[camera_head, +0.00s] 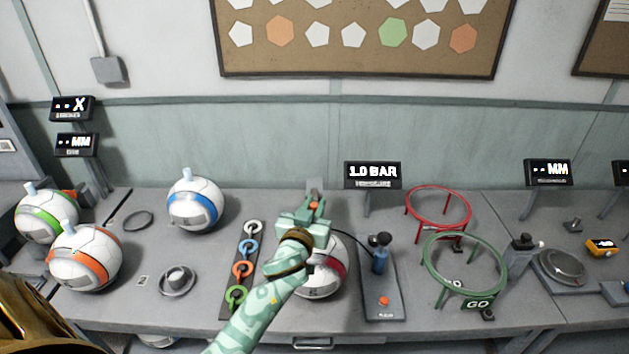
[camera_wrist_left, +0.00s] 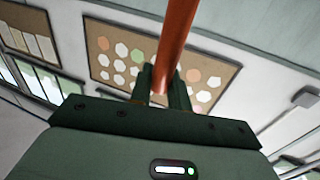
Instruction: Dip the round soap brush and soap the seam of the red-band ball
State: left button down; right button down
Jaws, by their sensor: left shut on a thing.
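The red-band ball (camera_head: 331,277) sits on the bench at the middle, white with a red band. My left arm and gripper cover much of it. My left gripper (camera_head: 314,207) is above and just behind the ball. It is shut on an orange-brown rod (camera_wrist_left: 178,40), which looks like the handle of the round soap brush. The left wrist view shows the rod between the fingers of the left gripper (camera_wrist_left: 164,84). The brush's head cannot be made out, nor whether it touches anything. A small grey upright thing (camera_head: 314,185) stands behind the gripper. My right gripper is not in view.
A blue-band ball (camera_head: 193,206), a green-band ball (camera_head: 38,229) and an orange-band ball (camera_head: 88,262) are at left. A strip of coloured rings (camera_head: 248,250) lies left of my arm. A pump stand (camera_head: 381,275), red hoop (camera_head: 438,190) and green hoop (camera_head: 428,264) stand right.

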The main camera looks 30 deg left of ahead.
pick_arm(q)
jog(key=shift+w+a+r, duration=0.2)
jog(key=shift+w+a, duration=0.05)
jog(key=shift+w, duration=0.1)
jog(key=shift+f+b, duration=0.35)
notch_tip(320, 180, down, 5)
jog(key=b, duration=0.4)
jog(key=shift+a+r, duration=0.1)
jog(key=shift+r, duration=0.05)
jog(key=shift+f+b, duration=0.55)
jog(key=shift+b, duration=0.15)
